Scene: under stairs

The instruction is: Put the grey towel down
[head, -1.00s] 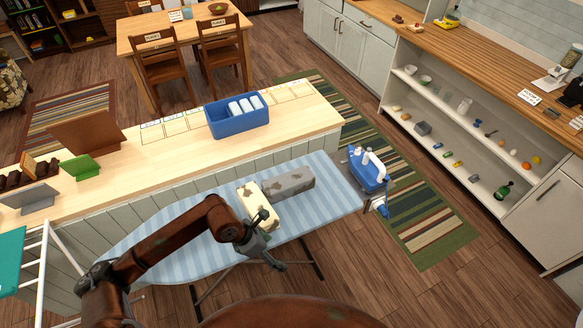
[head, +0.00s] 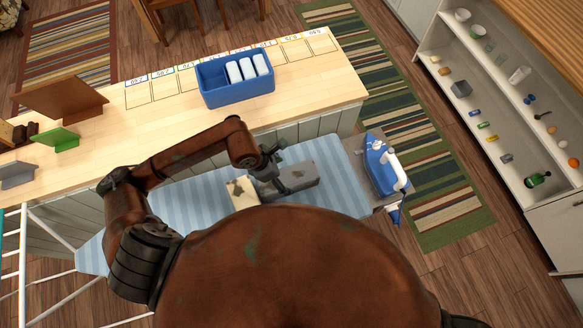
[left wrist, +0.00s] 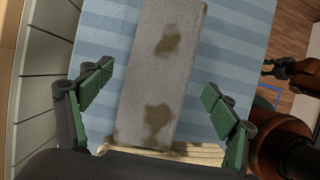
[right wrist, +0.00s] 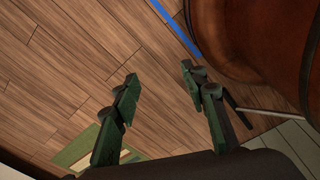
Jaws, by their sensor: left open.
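The grey towel (head: 306,170), folded into a long block with dark stains, lies on the blue-striped ironing board (head: 200,199). A cream towel (head: 238,194) with dark stains lies beside its left end. My left gripper (head: 279,168) is over the grey towel. In the left wrist view, the grey towel (left wrist: 160,75) runs between the spread fingers of my left gripper (left wrist: 157,77), with gaps on both sides; the cream towel (left wrist: 175,152) shows at the bottom edge. My right gripper (right wrist: 158,73) is open and empty above the wooden floor.
A blue iron (head: 380,168) stands at the board's right end. Behind the board, a wooden counter (head: 160,127) carries a blue bin (head: 222,99) with white rolled items. A white rack (head: 22,250) stands at the left. Low shelves (head: 470,70) hold small items at the right.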

